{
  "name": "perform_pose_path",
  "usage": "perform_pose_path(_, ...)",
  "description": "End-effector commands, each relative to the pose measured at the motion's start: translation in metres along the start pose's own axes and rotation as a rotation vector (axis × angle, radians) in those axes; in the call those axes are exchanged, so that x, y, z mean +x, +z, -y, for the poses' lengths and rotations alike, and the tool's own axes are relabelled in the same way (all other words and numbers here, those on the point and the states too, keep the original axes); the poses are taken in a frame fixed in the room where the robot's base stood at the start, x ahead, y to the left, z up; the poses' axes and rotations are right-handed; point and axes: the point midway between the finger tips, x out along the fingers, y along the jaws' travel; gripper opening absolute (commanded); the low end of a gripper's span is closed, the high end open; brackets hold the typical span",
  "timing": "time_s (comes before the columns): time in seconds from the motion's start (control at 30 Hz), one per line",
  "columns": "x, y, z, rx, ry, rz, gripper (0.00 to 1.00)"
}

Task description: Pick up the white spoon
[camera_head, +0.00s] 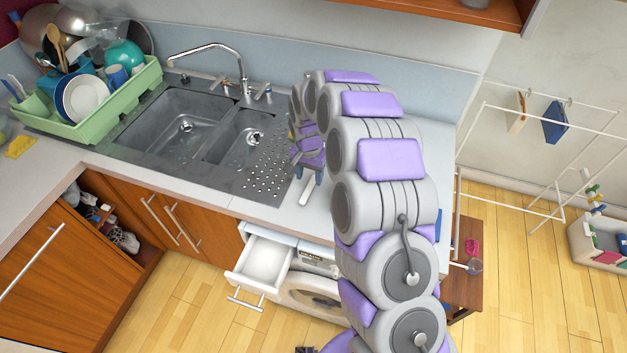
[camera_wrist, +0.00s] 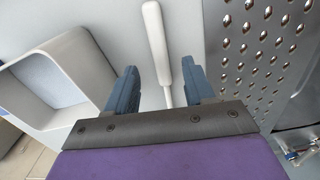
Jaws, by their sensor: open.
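The white spoon (camera_wrist: 155,40) lies on the light countertop beside the perforated metal drainboard. In the wrist view its thick white handle points away from my gripper, and its thinner part runs back between the fingers. Its near end is hidden behind my gripper's dark palm edge. In the head view it shows as a short white strip (camera_head: 307,191) just below my gripper (camera_head: 307,174). In the wrist view the two blue fingers of my gripper (camera_wrist: 160,84) are apart, one on each side of the spoon. I see neither finger touching it.
The drainboard (camera_wrist: 265,50) lies right of the spoon, with the double sink (camera_head: 180,125) beyond. An open white drawer (camera_head: 262,262) of the washing machine juts out below the counter edge. A green dish rack (camera_head: 95,125) stands at the far left. Counter around the spoon is clear.

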Motion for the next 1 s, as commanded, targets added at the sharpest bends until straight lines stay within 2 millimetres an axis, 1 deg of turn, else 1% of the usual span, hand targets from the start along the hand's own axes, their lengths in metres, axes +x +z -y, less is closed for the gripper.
perform_pose_path(0.2,0.032,0.005,-0.001,0.0,-0.002,0.006,0.53)
perform_pose_path(0.3,0.042,0.004,-0.003,0.0,-0.005,0.005,0.53)
perform_pose_path(0.57,0.043,0.004,0.0,0.0,-0.004,0.001,0.52)
perform_pose_path(1.0,0.044,0.005,0.0,0.0,-0.003,0.002,0.1)
